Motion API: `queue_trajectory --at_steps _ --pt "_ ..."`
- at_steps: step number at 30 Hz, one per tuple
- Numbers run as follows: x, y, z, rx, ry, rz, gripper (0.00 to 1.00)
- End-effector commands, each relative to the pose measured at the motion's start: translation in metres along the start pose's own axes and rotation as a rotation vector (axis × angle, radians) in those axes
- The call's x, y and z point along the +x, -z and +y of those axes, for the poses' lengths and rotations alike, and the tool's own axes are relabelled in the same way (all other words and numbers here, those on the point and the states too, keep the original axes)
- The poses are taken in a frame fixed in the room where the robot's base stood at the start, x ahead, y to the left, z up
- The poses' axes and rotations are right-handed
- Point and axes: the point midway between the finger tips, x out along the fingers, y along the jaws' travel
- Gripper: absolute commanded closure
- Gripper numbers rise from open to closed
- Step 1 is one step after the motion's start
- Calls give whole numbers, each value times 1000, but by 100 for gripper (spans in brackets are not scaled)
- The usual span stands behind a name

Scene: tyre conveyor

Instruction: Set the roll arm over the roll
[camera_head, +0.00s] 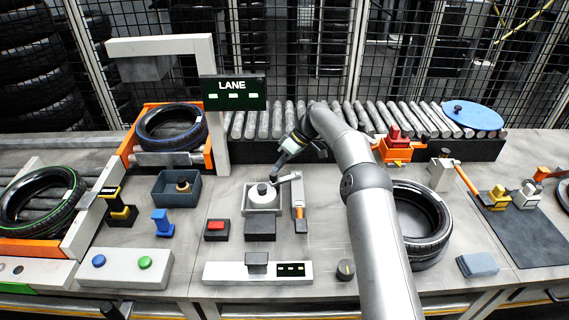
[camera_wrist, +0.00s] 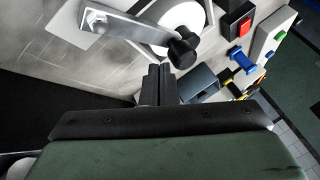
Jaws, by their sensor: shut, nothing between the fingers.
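The white roll (camera_head: 262,198) sits in a grey square holder (camera_head: 277,210) mid-table. In the wrist view the roll (camera_wrist: 205,12) is partly cut off at the top edge. The metal roll arm (camera_wrist: 128,25) runs from a pale pivot plate to a black knob (camera_wrist: 183,50) and overlaps part of the roll in this view. The arm also shows in the head view (camera_head: 289,178), beside and reaching toward the roll. My gripper (camera_wrist: 158,75) is shut and empty, its fingertips just below the knob in the picture. I cannot tell whether they touch it.
A red button (camera_head: 216,227), a blue-grey bin (camera_head: 177,188) and a blue stand (camera_head: 162,222) are to the left. An orange-handled lever (camera_head: 299,210) stands right of the holder. A tyre (camera_head: 425,220) lies right of my arm. Rollers (camera_head: 260,122) run behind.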

Motion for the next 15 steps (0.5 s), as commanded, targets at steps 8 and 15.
queue_trajectory --at_steps 8,15 --pt "0 0 0 -3 1 -1 100" --pt "-5 1 -1 -2 0 0 100"
